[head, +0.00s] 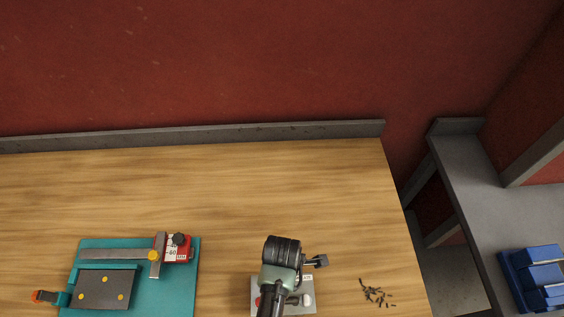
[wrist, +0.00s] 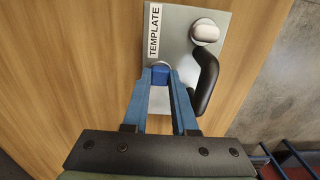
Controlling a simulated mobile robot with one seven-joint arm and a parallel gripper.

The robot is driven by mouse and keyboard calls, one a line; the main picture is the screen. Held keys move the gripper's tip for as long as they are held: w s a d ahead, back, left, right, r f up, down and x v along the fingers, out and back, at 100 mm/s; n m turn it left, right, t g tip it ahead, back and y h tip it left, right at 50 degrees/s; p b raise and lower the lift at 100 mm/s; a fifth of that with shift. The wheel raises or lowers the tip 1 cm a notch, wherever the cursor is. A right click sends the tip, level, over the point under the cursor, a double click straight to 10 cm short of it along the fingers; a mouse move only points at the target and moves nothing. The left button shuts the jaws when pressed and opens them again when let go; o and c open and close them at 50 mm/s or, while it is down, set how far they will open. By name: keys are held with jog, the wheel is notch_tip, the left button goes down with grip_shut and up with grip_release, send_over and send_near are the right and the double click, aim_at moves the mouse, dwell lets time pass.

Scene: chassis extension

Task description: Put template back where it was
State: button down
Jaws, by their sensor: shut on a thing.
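The template (wrist: 177,42) is a light grey plate with a white label reading TEMPLATE, a round pale knob and a black curved handle. In the head view the template (head: 309,306) shows at the bottom centre, partly hidden under my arm, which hides the fingertips. The plate looks flat over the wooden table; I cannot tell whether it touches the table or is slightly lifted.
A teal fixture board (head: 181,303) with a dark plate, a grey square bar and a red block stands at left on the wooden table (head: 250,190). Small dark screws (head: 375,292) lie right of the template. Blue bins (head: 540,275) sit on a grey bench at far right. The table's back is clear.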

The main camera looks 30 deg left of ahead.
jog(key=shift+f, duration=0.45)
jog(key=c, duration=0.7)
grip_release()
notch_tip(320, 180, up, 13)
jog(key=shift+r, duration=0.15)
jog(key=shift+w, duration=0.1)
